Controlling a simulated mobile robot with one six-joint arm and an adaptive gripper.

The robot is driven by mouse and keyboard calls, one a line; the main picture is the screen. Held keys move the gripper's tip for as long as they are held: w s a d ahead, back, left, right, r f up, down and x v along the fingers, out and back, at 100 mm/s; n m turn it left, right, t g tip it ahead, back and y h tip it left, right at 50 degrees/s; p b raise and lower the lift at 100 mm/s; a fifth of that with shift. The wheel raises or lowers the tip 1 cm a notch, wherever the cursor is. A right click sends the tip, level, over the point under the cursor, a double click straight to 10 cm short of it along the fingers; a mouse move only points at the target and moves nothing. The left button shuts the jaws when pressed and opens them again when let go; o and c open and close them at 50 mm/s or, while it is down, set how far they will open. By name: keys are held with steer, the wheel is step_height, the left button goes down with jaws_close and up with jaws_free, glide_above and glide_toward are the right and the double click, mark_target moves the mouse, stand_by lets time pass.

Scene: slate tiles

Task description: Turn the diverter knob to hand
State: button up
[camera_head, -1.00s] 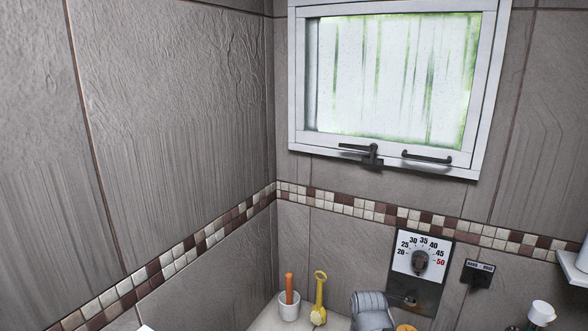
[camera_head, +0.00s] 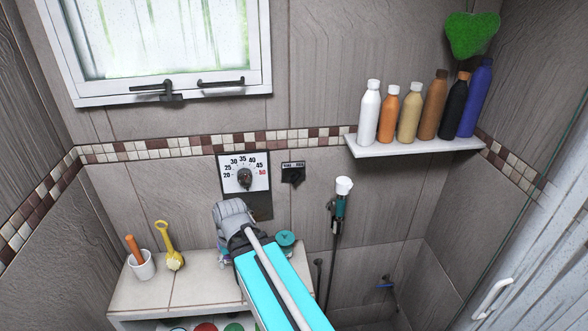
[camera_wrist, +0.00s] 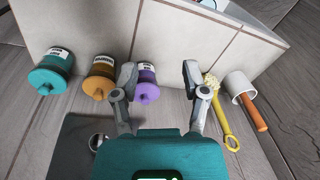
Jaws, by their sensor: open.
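The diverter knob (camera_head: 293,176) is a small black knob under a dark label plate on the tiled wall, right of the temperature dial (camera_head: 244,178). The lettering on the plate is too small to read surely, and I cannot tell the knob's exact setting. My gripper (camera_wrist: 158,72) is open and empty in the wrist view, its two grey fingers spread above a tiled ledge. The knob does not show in the wrist view.
The ledge (camera_head: 130,290) holds a white cup (camera_head: 142,266), a yellow brush (camera_head: 172,258) and lidded jars, including a purple one (camera_wrist: 147,85). A hand shower (camera_head: 341,205) hangs right of the knob. A shelf (camera_head: 415,145) with several bottles is above right.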

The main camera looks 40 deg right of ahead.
steer(key=w+d+r+m+t+y+p, duration=0.2)
steer(key=d+r+m+t+p, duration=0.25)
steer(key=d+r+p, duration=0.8)
steer(key=m+t+h+p, duration=0.1)
steer(key=m+t+p, duration=0.2)
steer(key=m+p, duration=0.1)
glide_toward(297, 174)
steer(key=a+v, duration=0.1)
steer(key=v, duration=0.2)
steer(key=shift+s+d+f, duration=0.1)
steer(key=shift+d, duration=0.4)
steer(key=shift+f, duration=0.15)
steer(key=b+x, duration=0.9)
steer(key=x, duration=0.4)
steer(key=shift+w+f+b, duration=0.1)
steer(key=shift+w+b, duration=0.25)
steer(key=shift+w, duration=0.05)
steer(key=shift+c, duration=0.2)
jaws_close()
